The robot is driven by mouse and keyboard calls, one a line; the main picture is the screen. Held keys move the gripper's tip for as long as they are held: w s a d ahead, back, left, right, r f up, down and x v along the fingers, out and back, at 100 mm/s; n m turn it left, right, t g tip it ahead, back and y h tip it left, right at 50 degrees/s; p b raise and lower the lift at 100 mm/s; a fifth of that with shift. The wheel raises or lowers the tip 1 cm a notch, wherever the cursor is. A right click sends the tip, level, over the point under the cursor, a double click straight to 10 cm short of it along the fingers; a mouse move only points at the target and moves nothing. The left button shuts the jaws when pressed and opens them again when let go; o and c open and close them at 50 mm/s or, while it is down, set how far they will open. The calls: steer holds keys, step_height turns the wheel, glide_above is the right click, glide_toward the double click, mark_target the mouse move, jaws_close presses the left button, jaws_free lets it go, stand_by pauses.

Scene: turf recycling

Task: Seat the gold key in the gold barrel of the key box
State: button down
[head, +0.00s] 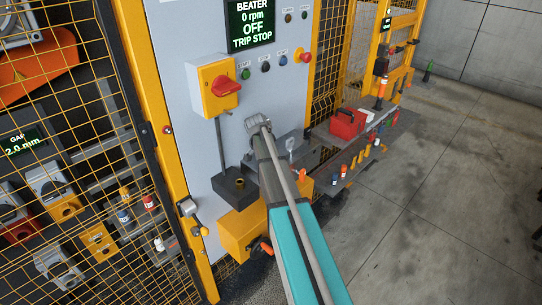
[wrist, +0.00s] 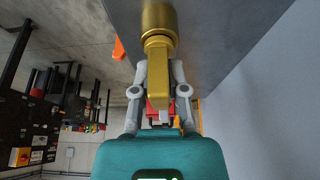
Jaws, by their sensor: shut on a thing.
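My gripper (wrist: 158,88) is shut on the gold key (wrist: 158,55) in the wrist view. Its flat tab lies between the fingers, and a wide gold cylinder is at its far end. The key box seems to be the dark box (head: 228,193) low on the grey panel, left of my arm. The gold barrel (head: 238,181) shows as a small ring on its top, with a dark opening and nothing visible in it. I cannot tell the gap between key and barrel.
A yellow box (head: 240,232) stands below the dark box. A yellow-and-red switch (head: 218,88) is on the panel above. A shelf with a red box (head: 347,123) and several small items is right of my arm. Open concrete floor (head: 435,190) lies farther right.

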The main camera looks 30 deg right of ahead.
steer(key=c, duration=0.6)
jaws_free()
steer(key=shift+r, duration=0.1)
step_height(320, 180, up, 14)
steer(key=p, duration=1.4)
stand_by(0.8)
